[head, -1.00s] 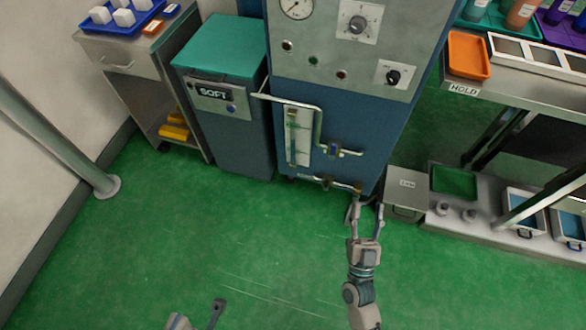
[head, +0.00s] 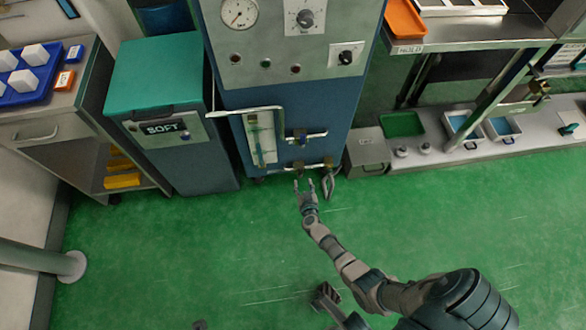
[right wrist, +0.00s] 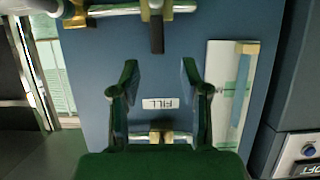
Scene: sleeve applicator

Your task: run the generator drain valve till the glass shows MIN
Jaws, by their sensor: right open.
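The blue generator cabinet (head: 345,110) stands at the back middle with its sight glass (head: 262,138) low on the front. The glass also shows in the right wrist view (right wrist: 230,95), with a green line across it; I cannot read its level or a MIN mark. A label reading FILL (right wrist: 157,104) appears upside down there, beside a pipe valve (right wrist: 158,137). The low pipe with the brass drain valve (head: 302,166) shows at the top of the wrist view, its dark lever (right wrist: 156,35) beyond my fingertips. My right gripper (head: 304,184) is open and empty, just short of the valve.
A handle rail (head: 245,110) juts out left of the glass. A grey lidded box (head: 367,152) stands right of the cabinet, by a low shelf with trays. A teal-topped SOFT unit (head: 160,75) stands left. Green floor (head: 200,250) is clear in front.

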